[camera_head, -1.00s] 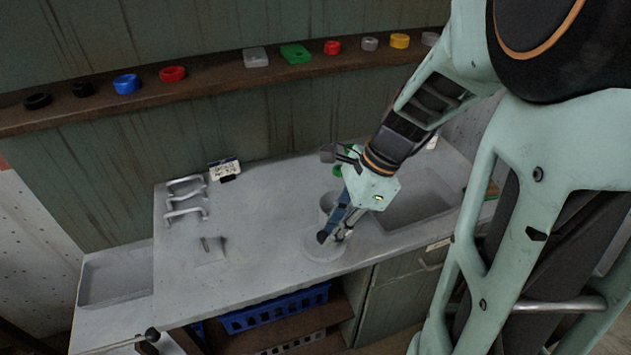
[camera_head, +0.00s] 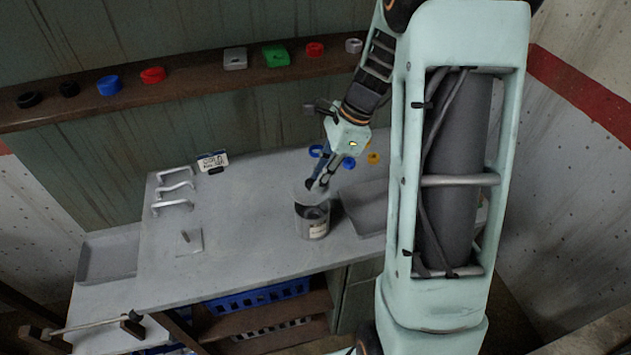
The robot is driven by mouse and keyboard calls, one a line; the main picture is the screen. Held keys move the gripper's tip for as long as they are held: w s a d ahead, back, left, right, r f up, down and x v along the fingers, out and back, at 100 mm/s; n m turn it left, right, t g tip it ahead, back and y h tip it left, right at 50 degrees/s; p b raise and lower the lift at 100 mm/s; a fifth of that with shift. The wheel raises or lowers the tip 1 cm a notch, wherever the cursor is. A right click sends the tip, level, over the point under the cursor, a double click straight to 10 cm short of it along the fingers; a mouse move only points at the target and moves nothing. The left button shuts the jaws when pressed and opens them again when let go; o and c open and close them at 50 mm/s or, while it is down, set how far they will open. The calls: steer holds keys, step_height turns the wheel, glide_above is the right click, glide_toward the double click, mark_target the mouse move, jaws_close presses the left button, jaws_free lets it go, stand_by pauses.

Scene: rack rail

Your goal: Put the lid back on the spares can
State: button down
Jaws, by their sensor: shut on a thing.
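The spares can (camera_head: 313,228) is a grey metal can with a pale label, standing upright on the bench near its front edge. Its dark open mouth shows. My gripper (camera_head: 316,186) points down just behind and above the can. It is shut on the lid (camera_head: 302,193), a flat grey disc that looks held above the far side of the can's rim. The gripper hides part of the lid, and I cannot tell whether the lid touches the rim.
A grey tray (camera_head: 366,212) lies right of the can. Metal handles (camera_head: 172,188) and a small plate with a peg (camera_head: 189,242) are at left. The bench (camera_head: 245,200) between is clear. A shelf (camera_head: 200,88) runs behind.

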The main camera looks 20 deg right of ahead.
steer(key=shift+w+d+r, duration=0.1)
steer(key=shift+w+d, duration=0.15)
steer(key=shift+w, duration=0.3)
step_height(320, 180, down, 5)
steer(key=b, duration=0.4)
steer(key=shift+f+b, duration=0.4)
steer(key=shift+f, duration=0.35)
steer(key=shift+d+f+p, duration=0.1)
steer(key=shift+f+p, duration=0.1)
steer(key=shift+p, duration=0.1)
stand_by(1.7)
steer(key=c, duration=1.3)
jaws_free()
